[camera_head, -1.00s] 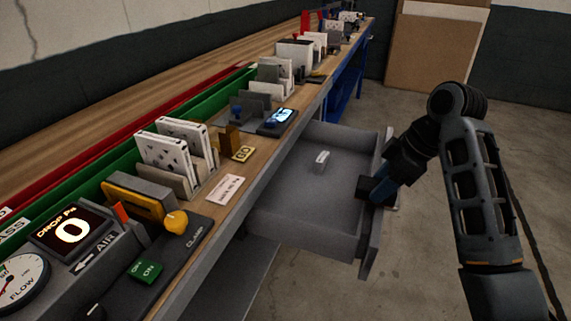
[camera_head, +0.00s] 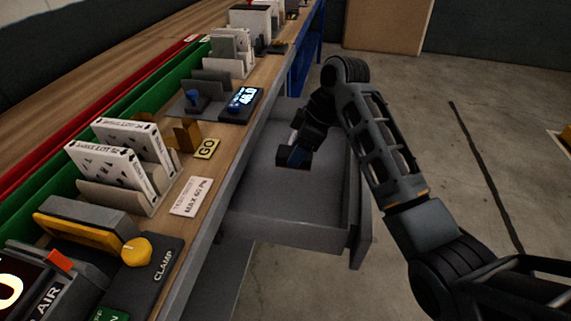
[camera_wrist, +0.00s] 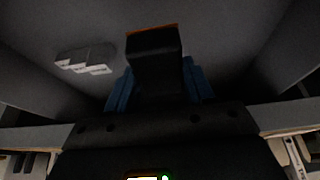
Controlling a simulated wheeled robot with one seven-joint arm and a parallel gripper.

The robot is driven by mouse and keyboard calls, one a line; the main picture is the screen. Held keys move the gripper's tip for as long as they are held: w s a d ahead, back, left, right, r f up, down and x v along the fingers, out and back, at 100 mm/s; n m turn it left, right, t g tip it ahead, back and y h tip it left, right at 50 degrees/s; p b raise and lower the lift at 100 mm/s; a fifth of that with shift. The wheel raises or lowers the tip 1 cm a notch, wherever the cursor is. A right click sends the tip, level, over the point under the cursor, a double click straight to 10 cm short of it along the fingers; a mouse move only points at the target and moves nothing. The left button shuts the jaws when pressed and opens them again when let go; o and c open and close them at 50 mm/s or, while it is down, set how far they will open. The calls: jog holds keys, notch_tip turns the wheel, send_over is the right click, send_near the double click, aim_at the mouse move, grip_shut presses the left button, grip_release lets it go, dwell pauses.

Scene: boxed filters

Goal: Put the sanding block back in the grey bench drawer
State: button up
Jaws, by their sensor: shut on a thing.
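My gripper (camera_head: 298,154) is inside the open grey drawer (camera_head: 290,238), over its far part. In the wrist view, its blue fingers (camera_wrist: 158,88) are shut on a dark block with an orange edge (camera_wrist: 154,48), which I take as the sanding block. In the head view the block (camera_head: 288,159) shows as a dark shape at the fingertips. I cannot tell whether it touches the drawer floor. A small pale grey piece (camera_wrist: 84,59) lies in the drawer, left of the held block in the wrist view; in the head view my gripper hides much of it.
The bench top (camera_head: 205,180) runs along the drawer's left, with white boxed filters (camera_head: 118,160), a yellow knob (camera_head: 137,251) and a lit handheld device (camera_head: 241,103). The drawer's near floor is clear. The drawer front (camera_head: 360,225) stands to the right.

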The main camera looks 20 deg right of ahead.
aim_at(288, 151)
jog(key=shift+w+a+f, duration=0.8)
jog(key=shift+a, duration=0.25)
jog(key=shift+f, duration=2)
jog(key=o, duration=1.2)
jog(key=shift+f, duration=0.15)
jog(key=v, duration=1.2)
